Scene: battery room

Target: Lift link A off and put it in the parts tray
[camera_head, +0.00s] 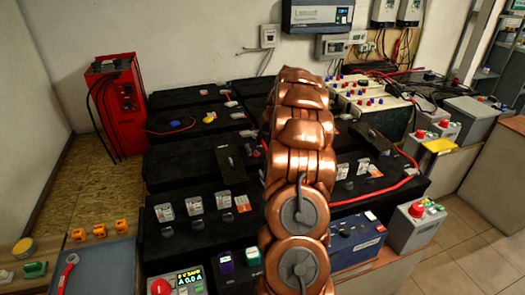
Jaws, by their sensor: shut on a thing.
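My copper-coloured arm rises through the middle of the view and hides the centre of the battery bank. My gripper is not visible; it is hidden behind the arm or out of sight. A flat black bar (231,167) lies across neighbouring black batteries left of the arm. Another dark bar (374,133) lies on the batteries right of the arm. I cannot tell which piece is link A, and no label is readable. A flat grey-blue surface (105,262) at the lower left carries a red-handled tool (68,272); I cannot tell whether it is the parts tray.
A red cabinet (116,105) with black cables stands at the back left. A meter with a lit display (188,281) is at the front. A red cable (385,190) crosses the right batteries. A blue battery (357,240) and a grey box (414,228) stand front right.

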